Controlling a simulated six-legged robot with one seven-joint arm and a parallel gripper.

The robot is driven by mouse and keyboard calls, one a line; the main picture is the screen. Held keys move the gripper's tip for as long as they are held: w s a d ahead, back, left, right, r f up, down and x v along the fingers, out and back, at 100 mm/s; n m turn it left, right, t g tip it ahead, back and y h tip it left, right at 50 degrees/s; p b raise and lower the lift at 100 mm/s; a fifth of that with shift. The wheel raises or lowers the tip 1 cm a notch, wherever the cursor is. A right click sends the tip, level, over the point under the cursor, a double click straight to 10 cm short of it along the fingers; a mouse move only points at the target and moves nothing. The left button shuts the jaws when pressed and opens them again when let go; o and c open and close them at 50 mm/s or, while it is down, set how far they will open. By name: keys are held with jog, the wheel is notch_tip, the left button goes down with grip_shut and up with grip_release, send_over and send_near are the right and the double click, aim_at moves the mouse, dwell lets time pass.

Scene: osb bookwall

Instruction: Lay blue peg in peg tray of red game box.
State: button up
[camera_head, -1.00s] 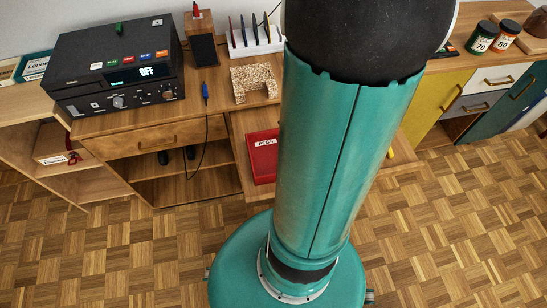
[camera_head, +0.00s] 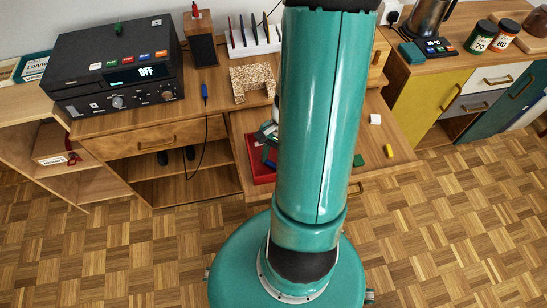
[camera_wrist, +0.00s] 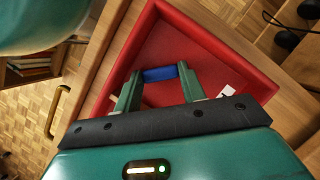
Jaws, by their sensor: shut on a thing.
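The red game box (camera_head: 256,160) sits on the lower wooden surface, partly hidden behind my arm in the head view. In the wrist view the red box (camera_wrist: 150,22) fills the middle, with its raised rim and flat red interior showing. My gripper (camera_wrist: 160,75) is shut on the blue peg (camera_wrist: 160,74), which lies crosswise between the fingertips. The peg appears over the red interior; its height above it is hard to tell.
A yellow block (camera_head: 388,151), a green block (camera_head: 358,160) and a white block (camera_head: 375,118) lie right of my arm. A black device (camera_head: 115,65) stands at left, with a cable (camera_head: 205,125) hanging nearby. A cork arch (camera_head: 252,82) stands behind the box.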

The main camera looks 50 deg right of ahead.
jog(key=o, duration=0.7)
jog(key=shift+f, duration=0.15)
jog(key=s+v, duration=0.1)
jog(key=v, duration=1.1)
jog(key=shift+w+a+r+n+t+h, duration=0.65)
jog(key=shift+a+r+n+t, duration=0.4)
jog(key=shift+a+r+n, duration=2.05)
jog(key=shift+w+a+r+n+t+h, duration=0.45)
jog(key=shift+a+r+n+t+h, duration=0.5)
jog(key=shift+a+r+n, duration=2.15)
jog(key=shift+w+a+r+n+t+h, duration=0.6)
jog(key=shift+a+r+n+t, duration=0.85)
jog(key=shift+a+r, duration=3)
jog(key=shift+s+a+f+n+g, duration=0.1)
jog(key=shift+a+f+n+g, duration=0.15)
jog(key=shift+a+f, duration=0.55)
